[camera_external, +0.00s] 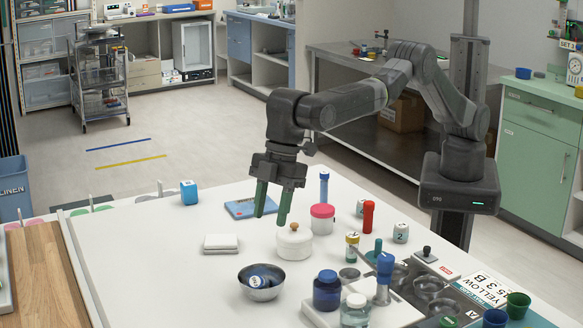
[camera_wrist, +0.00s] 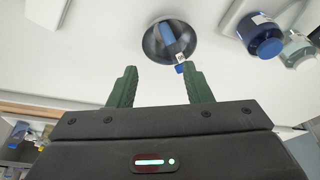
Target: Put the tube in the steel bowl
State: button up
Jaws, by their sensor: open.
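The steel bowl (camera_external: 250,294) stands on the white table, and it also shows in the wrist view (camera_wrist: 150,48). A blue tube-like thing with a white label (camera_external: 259,279) lies inside it. In the wrist view this blue thing (camera_wrist: 168,34) lies lengthwise in the bowl, with one end at the rim nearest my fingers. My gripper (camera_external: 270,220) points down with green fingers apart and nothing between them. It hangs above the table, behind the bowl in the external view. In the wrist view the fingertips (camera_wrist: 159,68) are just short of the bowl.
A white lidded jar (camera_external: 294,245) stands close beside my fingers. A white pad (camera_external: 221,243) lies left.

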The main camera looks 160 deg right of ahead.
jog(key=v, duration=0.5)
jog(key=shift+r, duration=0.15)
